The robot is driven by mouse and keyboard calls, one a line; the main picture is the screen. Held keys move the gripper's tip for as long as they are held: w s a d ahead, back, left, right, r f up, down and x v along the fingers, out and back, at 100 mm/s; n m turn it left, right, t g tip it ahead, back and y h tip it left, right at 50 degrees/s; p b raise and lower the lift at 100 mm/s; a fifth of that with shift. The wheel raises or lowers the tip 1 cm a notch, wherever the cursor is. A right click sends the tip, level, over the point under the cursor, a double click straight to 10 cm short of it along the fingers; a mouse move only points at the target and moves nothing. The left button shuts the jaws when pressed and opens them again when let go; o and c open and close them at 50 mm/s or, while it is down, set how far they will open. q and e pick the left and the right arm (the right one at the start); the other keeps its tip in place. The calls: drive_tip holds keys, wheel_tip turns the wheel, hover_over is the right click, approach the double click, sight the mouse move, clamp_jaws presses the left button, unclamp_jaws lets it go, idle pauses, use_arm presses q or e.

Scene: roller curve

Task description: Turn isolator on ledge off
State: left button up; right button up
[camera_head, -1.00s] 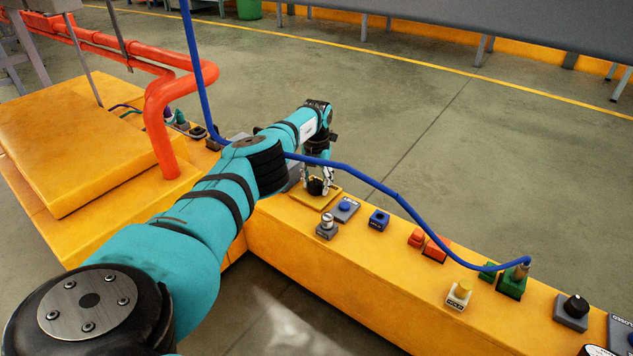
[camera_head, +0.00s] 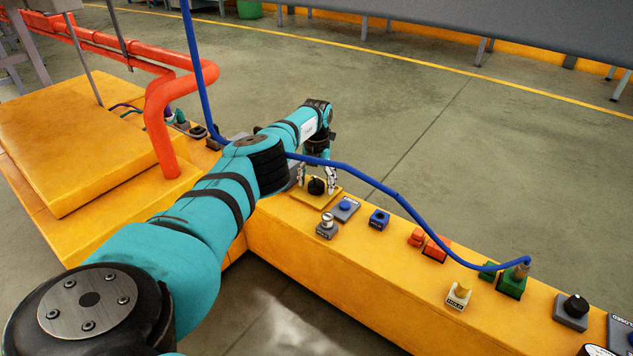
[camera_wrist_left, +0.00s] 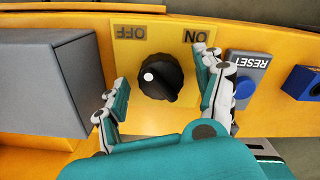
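The isolator is a black rotary knob (camera_head: 316,186) on a yellow plate (camera_head: 318,200) on the orange ledge. In the left wrist view the knob (camera_wrist_left: 163,76) has a white dot on its left side. The plate (camera_wrist_left: 150,116) there reads OFF at upper left and ON at upper right, both upside down. My left gripper (camera_head: 316,176) is over the knob. In the left wrist view its fingers (camera_wrist_left: 163,82) are spread, one on each side, with gaps visible beside the knob. My right gripper is not in view.
Next to the plate are a blue RESET button (camera_wrist_left: 243,88), a grey box (camera_wrist_left: 45,75) and a silver-topped switch (camera_head: 327,225). A blue cable (camera_head: 400,200) arcs over the ledge (camera_head: 420,270). Red pipes (camera_head: 160,110) stand at left.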

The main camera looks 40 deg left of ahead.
sight(316, 180)
use_arm(q)
wheel_tip(316, 180, up, 12)
idle(0.7)
idle(0.4)
